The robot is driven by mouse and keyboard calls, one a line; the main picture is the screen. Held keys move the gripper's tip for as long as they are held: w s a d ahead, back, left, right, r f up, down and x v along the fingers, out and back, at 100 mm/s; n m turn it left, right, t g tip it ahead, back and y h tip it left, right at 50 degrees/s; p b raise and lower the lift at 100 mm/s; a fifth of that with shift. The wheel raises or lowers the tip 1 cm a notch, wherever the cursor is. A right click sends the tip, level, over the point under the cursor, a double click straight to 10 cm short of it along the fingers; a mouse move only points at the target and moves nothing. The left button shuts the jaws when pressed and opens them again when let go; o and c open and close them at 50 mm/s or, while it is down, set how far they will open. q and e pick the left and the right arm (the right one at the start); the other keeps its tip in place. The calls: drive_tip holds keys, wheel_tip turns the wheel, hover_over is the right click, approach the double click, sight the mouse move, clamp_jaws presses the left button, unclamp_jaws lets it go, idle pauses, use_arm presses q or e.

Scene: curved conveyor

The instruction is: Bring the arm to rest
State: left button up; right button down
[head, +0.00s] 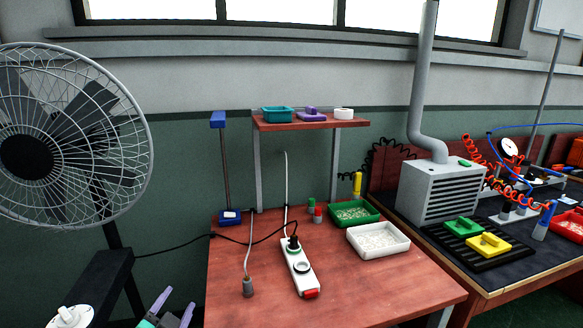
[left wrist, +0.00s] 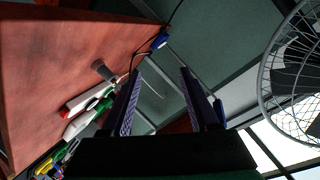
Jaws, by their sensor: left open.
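My left gripper (head: 172,308) is low at the left in the head view, beside the left edge of the red-brown table (head: 230,290). Its two purple-padded fingers stand apart with nothing between them. In the left wrist view the same gripper (left wrist: 161,72) shows open and empty, with the tabletop (left wrist: 60,60) to the left of the fingers. My right gripper is in neither view.
A white power strip (head: 301,272) with a black plug and a loose grey cable end (head: 248,287) lie on the table. A green tray (head: 378,213) and white tray (head: 362,249) stand to the right. A large fan (head: 137,150) stands left.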

use_arm(q)
drive_tip(key=s+d+f+n+g+h, duration=0.15)
drive_tip(key=s+f+n+g, duration=0.35)
drive_tip(key=s+f+g, duration=0.95)
drive_tip(key=s+f+t+p, duration=0.1)
drive_tip(key=s+f+p, duration=0.15)
drive_tip(key=f, duration=0.85)
drive_tip(key=s+f+t+p, duration=0.15)
drive_tip(key=s+f, duration=0.25)
drive_tip(key=f, duration=0.7)
drive_tip(key=s+a+f+p, duration=0.1)
drive_tip(key=s+f, duration=0.5)
drive_tip(key=s, duration=0.2)
drive_tip(key=s+a+f+g+p, duration=0.1)
drive_tip(key=s+a+f, duration=0.1)
drive_tip(key=s+f, duration=0.3)
drive_tip(key=s, duration=0.3)
drive_tip(key=shift+s+f, duration=0.3)
drive_tip(key=shift+f, duration=0.05)
